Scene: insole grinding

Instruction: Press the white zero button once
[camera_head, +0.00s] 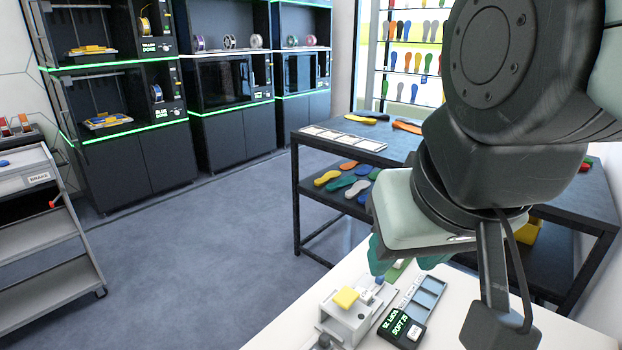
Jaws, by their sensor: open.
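A small black device with a green-lettered display (394,324) lies on the white table, at the bottom of the head view. A white button (414,333) sits at its lower right and is the likely zero button, but its label is too small to read. My gripper (405,266) is above the table, behind and above the device. Its teal fingers are apart and partly hidden by the pale gripper body. I see nothing held between them. My gripper is apart from the white button.
A white-grey machine with a yellow block (346,297) stands just left of the device. A blue-grey tray (423,296) lies behind the device. A dark table (327,165) with insoles is farther back. A grey cart (40,225) and printer cabinets (147,163) stand at left.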

